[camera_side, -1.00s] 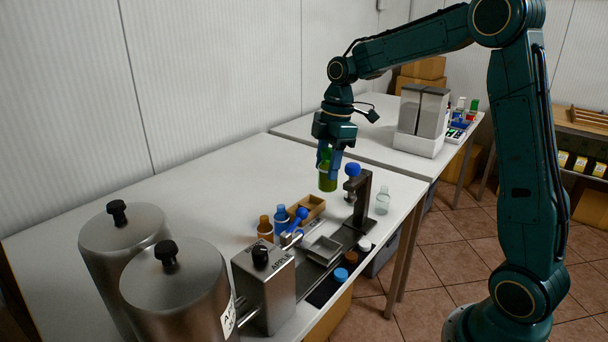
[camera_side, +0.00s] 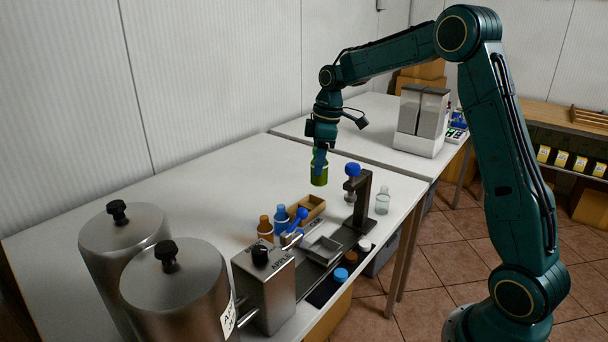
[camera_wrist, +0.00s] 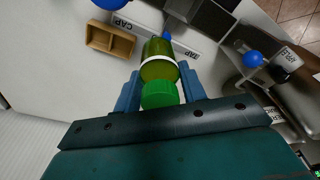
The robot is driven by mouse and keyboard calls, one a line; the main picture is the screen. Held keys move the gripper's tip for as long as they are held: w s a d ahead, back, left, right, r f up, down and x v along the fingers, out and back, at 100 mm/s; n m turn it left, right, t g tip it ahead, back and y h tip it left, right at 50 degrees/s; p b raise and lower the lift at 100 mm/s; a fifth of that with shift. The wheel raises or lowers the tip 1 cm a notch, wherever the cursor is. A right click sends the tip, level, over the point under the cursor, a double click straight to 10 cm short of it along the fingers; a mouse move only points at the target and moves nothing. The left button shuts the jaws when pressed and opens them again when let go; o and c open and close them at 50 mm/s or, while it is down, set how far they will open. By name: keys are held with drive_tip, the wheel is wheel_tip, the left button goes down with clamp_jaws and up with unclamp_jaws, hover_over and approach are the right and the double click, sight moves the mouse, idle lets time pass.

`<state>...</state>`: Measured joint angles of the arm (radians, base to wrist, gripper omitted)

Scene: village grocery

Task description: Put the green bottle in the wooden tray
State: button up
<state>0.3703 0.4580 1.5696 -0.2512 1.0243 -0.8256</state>
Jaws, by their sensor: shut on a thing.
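The green bottle (camera_side: 319,176) is upright in my gripper (camera_side: 319,160), held above the white table behind the wooden tray. In the wrist view the bottle (camera_wrist: 159,70) shows its green cap between the two blue fingers of my gripper (camera_wrist: 160,90), which are shut on it. The wooden tray (camera_side: 320,209) is a small box with a divider, on the table just below and left of the bottle in the side view. In the wrist view the tray (camera_wrist: 124,45) lies left of the bottle and looks empty.
A brown bottle (camera_side: 265,229) and a blue bottle (camera_side: 281,221) stand left of the tray. A dark stand with a blue knob (camera_side: 352,169) rises to its right, near a clear bottle (camera_side: 383,200). Metal canisters (camera_side: 178,290) stand at front left. The table's back left is clear.

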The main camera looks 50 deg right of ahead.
drive_tip(key=w+d+f+m+h, duration=0.2)
drive_tip(key=w+d+f+m, duration=0.9)
drive_tip(key=m, duration=0.3)
drive_tip(key=shift+w+d+f+m, duration=0.15)
drive_tip(key=shift+d+m, duration=0.25)
drive_tip(key=shift+d, duration=0.45)
drive_tip(key=shift+f, duration=0.1)
drive_tip(key=shift+f, duration=3.4)
drive_tip(key=shift+f, duration=0.45)
drive_tip(key=o, duration=1.4)
drive_tip(key=shift+o, duration=0.2)
